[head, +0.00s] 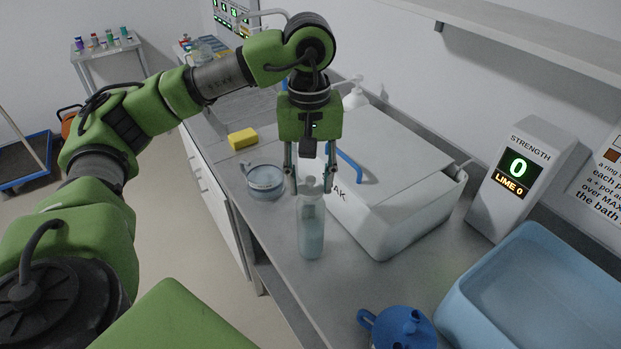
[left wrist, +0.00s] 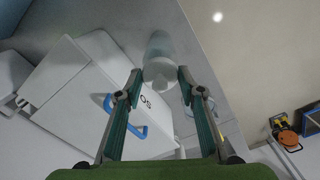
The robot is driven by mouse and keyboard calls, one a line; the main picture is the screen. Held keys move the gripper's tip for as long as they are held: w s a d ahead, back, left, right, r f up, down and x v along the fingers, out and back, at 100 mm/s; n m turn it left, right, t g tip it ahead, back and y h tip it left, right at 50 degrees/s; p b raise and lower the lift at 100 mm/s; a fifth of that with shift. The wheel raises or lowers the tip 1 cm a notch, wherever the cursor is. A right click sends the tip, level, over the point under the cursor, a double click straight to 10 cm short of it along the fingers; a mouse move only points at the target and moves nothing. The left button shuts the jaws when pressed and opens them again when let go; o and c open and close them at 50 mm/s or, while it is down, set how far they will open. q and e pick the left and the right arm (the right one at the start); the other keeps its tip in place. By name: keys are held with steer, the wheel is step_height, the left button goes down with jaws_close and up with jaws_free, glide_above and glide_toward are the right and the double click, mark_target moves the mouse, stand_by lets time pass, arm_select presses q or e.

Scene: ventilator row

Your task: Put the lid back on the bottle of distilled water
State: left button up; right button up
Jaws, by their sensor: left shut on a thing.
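The bottle of distilled water (head: 312,235), clear with pale bluish liquid, stands upright on the grey counter in front of the white box. It also shows beyond the fingertips in the left wrist view (left wrist: 158,45). My left gripper (head: 312,189) points straight down over the bottle's top. In the left wrist view its two fingertips (left wrist: 160,72) close from both sides on a pale round lid (left wrist: 160,76), which lines up with the bottle's mouth. I cannot tell whether the lid touches the neck. My right gripper is not in view.
A white box (head: 390,190) with a blue handle (head: 349,166) stands right beside the bottle. A clear pot (head: 264,183) and a yellow sponge (head: 243,138) are behind it. A blue jug (head: 405,328) and a light blue basin (head: 462,312) are at the front right.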

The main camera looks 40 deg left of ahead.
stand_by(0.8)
arm_select(q)
steer(key=o, duration=0.8)
steer(key=o, duration=0.5)
steer(key=shift+r, duration=0.1)
steer(key=shift+r+p, duration=1.9)
steer(key=shift+r, duration=1.5)
